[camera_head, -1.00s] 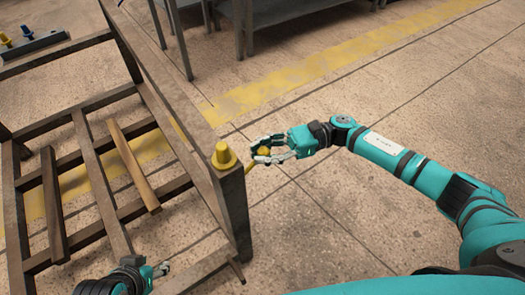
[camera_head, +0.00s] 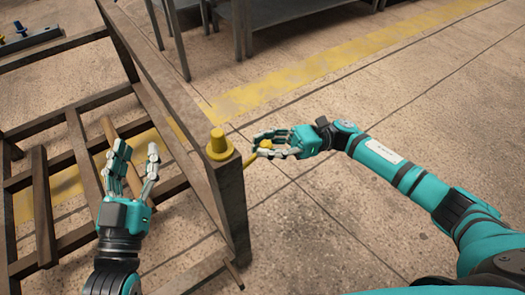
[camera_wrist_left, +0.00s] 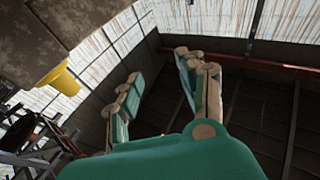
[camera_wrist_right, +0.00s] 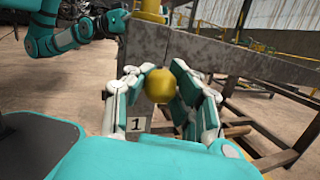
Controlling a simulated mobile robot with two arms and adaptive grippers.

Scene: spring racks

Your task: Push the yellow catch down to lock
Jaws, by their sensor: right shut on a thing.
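A yellow catch with a round knob (camera_wrist_right: 160,85) sticks out from the corner post of the rusty metal rack (camera_head: 232,205). My right gripper (camera_head: 259,145) is shut on this knob, beside the post. In the right wrist view the knob lies between its fingers. A separate yellow stepped cap (camera_head: 219,145) stands upright on top of the same corner; it also shows in the left wrist view (camera_wrist_left: 58,82). My left gripper (camera_head: 136,155) is open and empty over the rack's slats, left of the cap, its fingers pointing away from me.
The rack's slatted frame (camera_head: 83,150) fills the left side. Another part with yellow and blue pegs (camera_head: 28,42) lies at the far left. Grey benches (camera_head: 285,12) stand at the back. The concrete floor to the right is clear, with a painted yellow line (camera_head: 300,70).

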